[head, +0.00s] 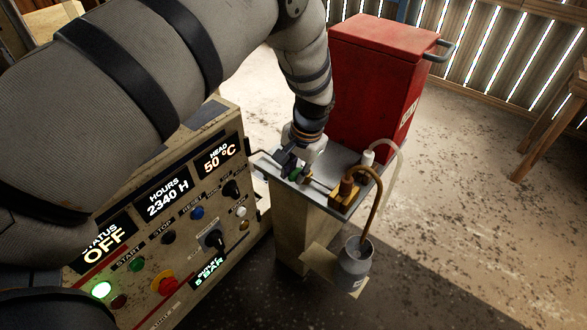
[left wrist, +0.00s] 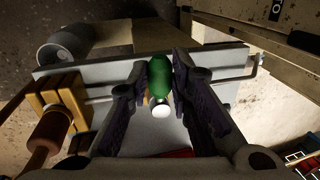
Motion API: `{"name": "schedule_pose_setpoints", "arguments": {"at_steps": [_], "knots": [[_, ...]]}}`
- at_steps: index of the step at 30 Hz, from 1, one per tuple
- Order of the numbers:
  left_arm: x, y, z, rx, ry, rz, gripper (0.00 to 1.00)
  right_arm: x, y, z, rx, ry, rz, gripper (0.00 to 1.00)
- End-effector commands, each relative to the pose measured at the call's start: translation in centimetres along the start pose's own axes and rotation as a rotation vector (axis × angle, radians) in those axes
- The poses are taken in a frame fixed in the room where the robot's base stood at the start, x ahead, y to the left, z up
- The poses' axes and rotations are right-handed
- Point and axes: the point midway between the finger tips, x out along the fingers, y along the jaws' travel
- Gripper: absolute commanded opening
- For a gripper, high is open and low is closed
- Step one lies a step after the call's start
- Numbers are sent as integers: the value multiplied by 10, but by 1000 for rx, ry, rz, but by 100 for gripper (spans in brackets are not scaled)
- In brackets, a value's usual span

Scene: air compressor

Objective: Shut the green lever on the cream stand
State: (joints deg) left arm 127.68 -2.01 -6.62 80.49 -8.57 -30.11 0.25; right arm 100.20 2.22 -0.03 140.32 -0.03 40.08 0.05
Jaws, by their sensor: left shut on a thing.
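The cream stand (head: 299,238) rises beside the control panel and carries a grey metal top plate. The green lever (head: 295,175) is on this plate, small and partly covered by my gripper in the head view. In the left wrist view the green lever (left wrist: 160,72) lies between the two dark finger pads, with a white rounded end below it. My left gripper (head: 290,164) reaches down from above and is shut on the lever; it also shows in the left wrist view (left wrist: 160,82). My right gripper is not in view.
A brass block (head: 346,192) with a brown hose sits on the plate's right side. The hose runs into a grey canister (head: 356,262). A red cabinet (head: 375,85) stands behind. The control panel (head: 165,235) stands close at left.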

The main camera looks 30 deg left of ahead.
Motion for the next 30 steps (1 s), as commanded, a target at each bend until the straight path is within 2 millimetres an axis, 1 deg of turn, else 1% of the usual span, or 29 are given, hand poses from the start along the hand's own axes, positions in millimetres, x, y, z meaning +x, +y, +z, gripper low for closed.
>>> {"name": "schedule_pose_setpoints", "arguments": {"at_steps": [8,20,21,23,30], "knots": [[1,4,0,-48,-11,2,0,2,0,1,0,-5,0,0],[0,4,0,-53,-11,3,0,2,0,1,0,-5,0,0],[0,4,0,-53,-11,3,26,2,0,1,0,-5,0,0],[0,4,0,-53,-11,3,40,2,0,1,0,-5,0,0],[0,3,0,-52,-11,1,40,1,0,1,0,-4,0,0]]}}
